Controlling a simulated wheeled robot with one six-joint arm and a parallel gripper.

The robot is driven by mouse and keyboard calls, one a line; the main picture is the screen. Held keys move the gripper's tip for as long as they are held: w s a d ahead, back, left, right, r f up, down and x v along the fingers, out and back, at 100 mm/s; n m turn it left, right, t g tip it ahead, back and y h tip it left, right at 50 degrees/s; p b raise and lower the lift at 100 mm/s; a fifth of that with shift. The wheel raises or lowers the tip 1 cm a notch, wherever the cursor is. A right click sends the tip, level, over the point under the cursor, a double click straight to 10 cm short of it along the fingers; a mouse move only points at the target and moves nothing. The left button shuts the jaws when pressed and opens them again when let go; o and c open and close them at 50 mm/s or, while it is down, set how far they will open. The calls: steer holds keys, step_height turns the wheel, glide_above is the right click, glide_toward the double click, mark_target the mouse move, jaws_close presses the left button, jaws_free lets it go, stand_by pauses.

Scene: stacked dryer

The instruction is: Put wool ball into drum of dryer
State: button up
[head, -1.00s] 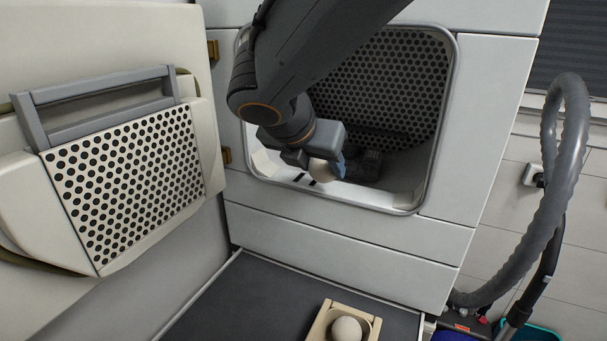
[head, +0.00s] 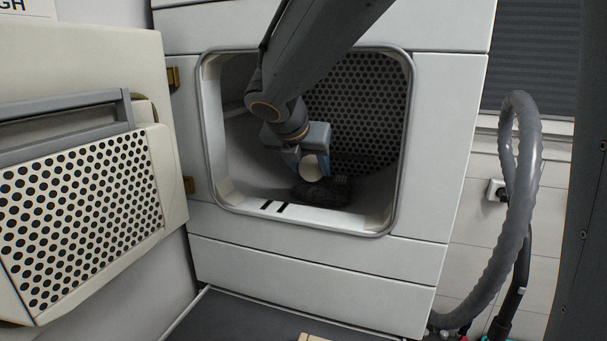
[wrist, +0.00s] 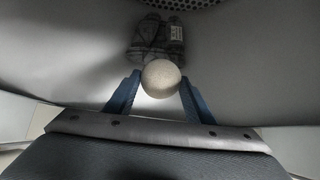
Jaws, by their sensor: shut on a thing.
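A cream wool ball (head: 311,167) is held between the blue fingertips of my gripper (head: 309,168). In the wrist view, the ball (wrist: 161,78) sits between the two fingers of my gripper (wrist: 160,80). Ball and gripper are inside the opening of the dryer drum (head: 372,125), past the front rim and above the drum floor. A dark grey folded cloth item (head: 321,192) lies on the drum floor just below and behind the ball. It also shows in the wrist view (wrist: 156,40), with a pale label.
The open dryer door (head: 85,190) with its perforated panel stands at left. The opening's frame (head: 400,160) surrounds my arm. A dark surface (head: 240,320) lies below, with a tan holder (head: 318,337) at the picture's bottom edge. A grey hose (head: 520,200) hangs at right.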

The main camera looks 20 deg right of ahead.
steer(key=w, duration=0.1)
steer(key=w+f, duration=0.1)
steer(key=w+f+b, duration=0.1)
steer(key=shift+w+a, duration=0.3)
steer(key=shift+w+a+f+b, duration=0.3)
steer(key=shift+w+a+f, duration=0.2)
steer(key=shift+w, duration=0.25)
steer(key=shift+d, duration=0.1)
steer(key=o, duration=1.2)
steer(key=shift+o, duration=0.2)
steer(key=shift+r, duration=0.1)
